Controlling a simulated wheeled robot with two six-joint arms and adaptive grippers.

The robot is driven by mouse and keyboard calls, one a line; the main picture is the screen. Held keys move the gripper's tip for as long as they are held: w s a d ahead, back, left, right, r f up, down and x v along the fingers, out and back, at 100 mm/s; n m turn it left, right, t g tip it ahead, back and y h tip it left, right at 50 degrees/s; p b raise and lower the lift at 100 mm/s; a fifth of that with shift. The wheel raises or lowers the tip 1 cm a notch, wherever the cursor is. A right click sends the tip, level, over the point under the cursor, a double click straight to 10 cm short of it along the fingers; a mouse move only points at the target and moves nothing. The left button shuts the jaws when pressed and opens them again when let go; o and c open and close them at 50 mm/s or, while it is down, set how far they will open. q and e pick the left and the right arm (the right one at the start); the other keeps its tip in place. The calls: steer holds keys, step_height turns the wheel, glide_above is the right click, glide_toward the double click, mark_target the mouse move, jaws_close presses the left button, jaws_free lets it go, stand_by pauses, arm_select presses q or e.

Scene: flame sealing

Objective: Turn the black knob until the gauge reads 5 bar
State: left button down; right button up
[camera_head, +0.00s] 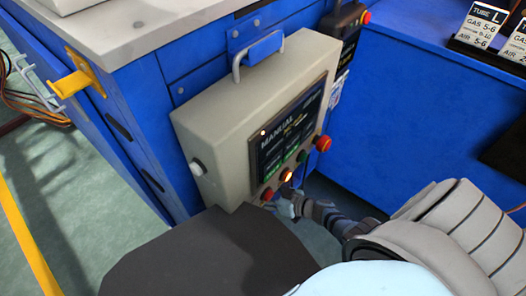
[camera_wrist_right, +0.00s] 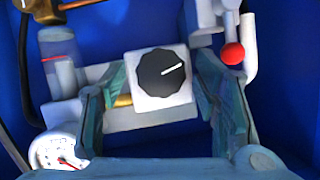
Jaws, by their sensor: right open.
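In the right wrist view, the black knob (camera_wrist_right: 163,73) sits on a square white block, its white mark pointing right and slightly up. My open right gripper (camera_wrist_right: 160,82) has one finger on each side of the knob and block; I cannot tell whether either finger touches. The gauge (camera_wrist_right: 60,148) is at the lower left, with a white dial and a red needle; its numbers are too small to read and it is partly cut off. The head view shows neither knob nor gauge. My left gripper is not recognisable in either view.
Around the knob are a clear cylinder (camera_wrist_right: 60,62) at the left and a red ball (camera_wrist_right: 232,53) on a white fitting at the upper right. In the head view, a beige control box (camera_head: 205,118) with a screen and buttons is fixed to the blue cabinet (camera_head: 405,110).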

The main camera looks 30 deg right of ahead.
steer(key=shift+c, duration=0.6)
steer(key=c, duration=1)
